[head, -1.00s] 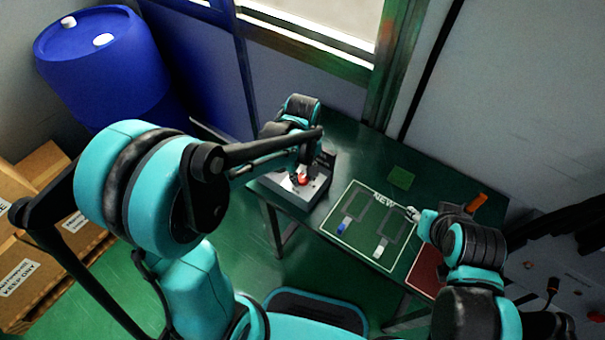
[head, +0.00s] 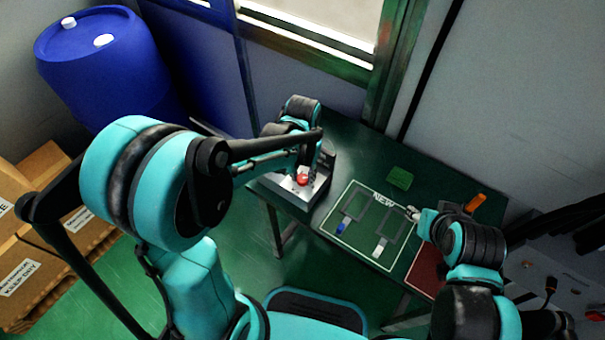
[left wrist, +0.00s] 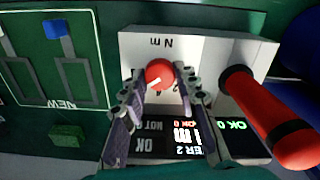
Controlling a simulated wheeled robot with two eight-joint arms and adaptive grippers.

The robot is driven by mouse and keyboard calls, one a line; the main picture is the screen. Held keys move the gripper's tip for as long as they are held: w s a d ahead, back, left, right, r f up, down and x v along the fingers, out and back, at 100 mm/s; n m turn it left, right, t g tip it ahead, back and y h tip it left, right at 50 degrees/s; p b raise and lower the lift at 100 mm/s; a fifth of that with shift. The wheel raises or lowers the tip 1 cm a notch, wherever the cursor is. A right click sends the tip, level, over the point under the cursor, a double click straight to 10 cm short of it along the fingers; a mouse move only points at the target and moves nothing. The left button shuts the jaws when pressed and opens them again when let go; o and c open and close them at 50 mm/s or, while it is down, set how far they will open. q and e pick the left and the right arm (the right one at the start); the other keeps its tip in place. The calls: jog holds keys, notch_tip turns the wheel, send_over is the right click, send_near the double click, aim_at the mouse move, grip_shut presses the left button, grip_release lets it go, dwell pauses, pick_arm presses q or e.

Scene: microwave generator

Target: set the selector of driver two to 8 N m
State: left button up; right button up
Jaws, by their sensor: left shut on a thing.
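In the left wrist view, a grey-white box (left wrist: 138,48) has "N m" upside down on its face and a round red selector knob (left wrist: 159,72) with a white mark. My left gripper (left wrist: 166,92) is closed around the knob, a finger on each side. Scale figures are mostly hidden, so I cannot read the setting. A partly covered display (left wrist: 185,138) shows "ER 2", "NOT OK" and "OK". In the head view the box (head: 290,199) stands on the table, partly under my left arm. My right gripper (head: 413,213) is over the mat; its jaws are too small to judge.
A red handle with a black collar (left wrist: 285,130) sticks up from the box beside the knob. A mat marked "NEW" (head: 330,228), with blue and white pieces, lies to the right. A green block (head: 399,178) lies behind it. A blue barrel (head: 105,65) stands back left.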

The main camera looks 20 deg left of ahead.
aim_at(302, 178)
pick_arm(q)
jog(key=m, duration=0.5)
jog(key=shift+m, duration=0.4)
dwell(0.3)
jog(key=o, duration=1.2)
jog(key=shift+c, duration=0.2)
notch_tip(302, 178, up, 12)
